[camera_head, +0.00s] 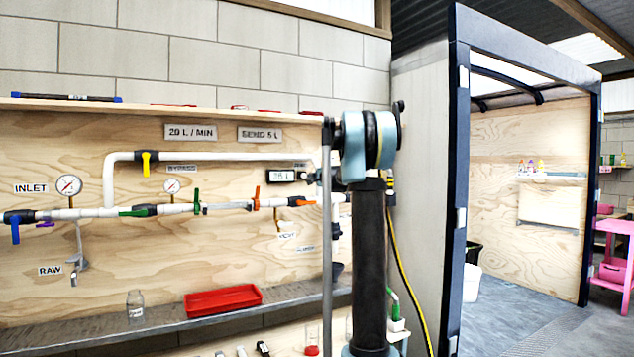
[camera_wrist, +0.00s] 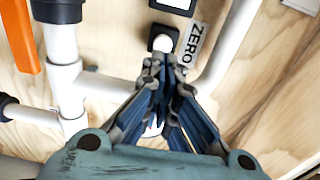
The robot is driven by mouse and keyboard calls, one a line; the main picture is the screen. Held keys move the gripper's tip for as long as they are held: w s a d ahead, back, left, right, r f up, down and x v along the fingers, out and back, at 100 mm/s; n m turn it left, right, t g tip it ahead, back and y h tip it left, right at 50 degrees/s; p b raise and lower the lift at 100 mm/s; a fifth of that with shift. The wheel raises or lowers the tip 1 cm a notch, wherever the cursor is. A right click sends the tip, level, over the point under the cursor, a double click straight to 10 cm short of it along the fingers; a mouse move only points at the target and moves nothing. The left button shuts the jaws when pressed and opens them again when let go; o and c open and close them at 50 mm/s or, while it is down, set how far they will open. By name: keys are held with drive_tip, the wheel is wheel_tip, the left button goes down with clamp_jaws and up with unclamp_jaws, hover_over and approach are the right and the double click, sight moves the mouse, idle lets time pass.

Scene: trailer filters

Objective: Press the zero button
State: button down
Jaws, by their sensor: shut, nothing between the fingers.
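In the wrist view, the zero button (camera_wrist: 162,43) is a white round cap on a dark square base. A label reading ZERO (camera_wrist: 194,42) is beside it on the right, tilted. My gripper (camera_wrist: 158,62) is shut and empty, with its fingertips at the lower edge of the button in the picture. I cannot tell whether they touch it. The fingertips hide the lower part of the button's base.
White pipes (camera_wrist: 62,45) and an orange lever (camera_wrist: 20,35) are left of my gripper in the wrist view. The head view shows a plywood board with a gauge (camera_head: 68,186), a display (camera_head: 280,176), and a shelf with a red tray (camera_head: 222,299). Open floor is at right.

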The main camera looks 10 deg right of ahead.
drive_tip(key=shift+x, duration=2.7)
drive_tip(key=shift+x, duration=0.9)
drive_tip(key=shift+w, duration=0.1)
drive_tip(key=v, duration=1.4)
